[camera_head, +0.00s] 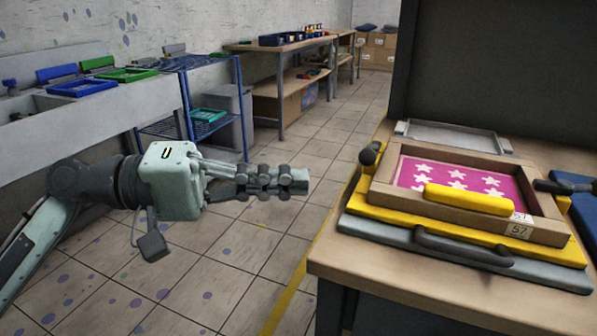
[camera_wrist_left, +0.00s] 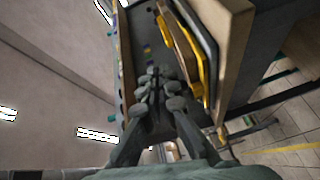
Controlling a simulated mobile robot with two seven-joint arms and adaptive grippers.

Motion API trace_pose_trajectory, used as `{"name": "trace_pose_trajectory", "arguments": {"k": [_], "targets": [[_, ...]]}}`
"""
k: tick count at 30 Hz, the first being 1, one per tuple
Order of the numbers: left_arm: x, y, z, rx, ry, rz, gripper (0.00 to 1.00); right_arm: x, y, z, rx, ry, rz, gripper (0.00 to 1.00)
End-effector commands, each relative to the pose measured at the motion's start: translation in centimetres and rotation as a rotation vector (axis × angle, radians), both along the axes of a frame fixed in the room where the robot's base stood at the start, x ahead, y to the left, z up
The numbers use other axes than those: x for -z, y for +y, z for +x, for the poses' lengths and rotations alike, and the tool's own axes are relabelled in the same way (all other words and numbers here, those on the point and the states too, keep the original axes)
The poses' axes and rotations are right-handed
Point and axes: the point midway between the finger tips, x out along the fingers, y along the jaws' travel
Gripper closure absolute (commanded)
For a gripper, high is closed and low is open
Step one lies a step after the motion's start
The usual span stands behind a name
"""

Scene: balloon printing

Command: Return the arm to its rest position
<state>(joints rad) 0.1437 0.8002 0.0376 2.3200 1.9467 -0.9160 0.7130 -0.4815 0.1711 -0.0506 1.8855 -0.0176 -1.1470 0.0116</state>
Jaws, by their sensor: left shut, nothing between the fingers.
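My left gripper (camera_head: 285,181) is shut with nothing in it. It hangs in the air over the tiled floor, left of the wooden table, and points to the right. In the left wrist view the closed fingers (camera_wrist_left: 155,85) show in the middle, with the dark and yellow printing station beyond them. My left arm (camera_head: 85,182) comes in from the left edge in the head view. My right gripper is not in view.
The wooden table (camera_head: 345,262) on the right bears a framed screen (camera_head: 385,178) with white stars on pink and a yellow bar (camera_head: 468,199). A blue rack (camera_head: 186,97) and a sink stand along the left wall. The floor between is clear.

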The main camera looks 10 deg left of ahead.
Motion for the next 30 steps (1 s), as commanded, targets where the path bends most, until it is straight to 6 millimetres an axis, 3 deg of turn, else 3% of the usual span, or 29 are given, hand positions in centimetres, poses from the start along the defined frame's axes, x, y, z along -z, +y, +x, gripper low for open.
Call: {"name": "trace_pose_trajectory", "arguments": {"k": [12, 16, 20, 24, 27, 30], "targets": [[0.1, 0.1, -0.2, -0.003, -0.001, 0.002, 1.0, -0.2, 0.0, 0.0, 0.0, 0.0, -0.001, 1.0], [2.6, 0.6, 1.3, -0.054, -0.017, 0.045, 1.0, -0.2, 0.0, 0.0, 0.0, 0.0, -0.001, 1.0], [9.4, 2.1, 4.6, -0.172, -0.054, 0.181, 1.0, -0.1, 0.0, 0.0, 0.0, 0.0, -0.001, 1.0], [19.6, 4.6, 7.0, -0.293, -0.078, 0.414, 1.0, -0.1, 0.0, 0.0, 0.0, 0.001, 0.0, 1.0], [27.0, 6.8, 7.1, -0.342, -0.074, 0.602, 1.0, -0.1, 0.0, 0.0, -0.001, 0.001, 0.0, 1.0], [34.3, 9.0, 5.8, -0.355, -0.058, 0.801, 1.0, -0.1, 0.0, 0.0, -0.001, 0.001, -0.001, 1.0]]}}
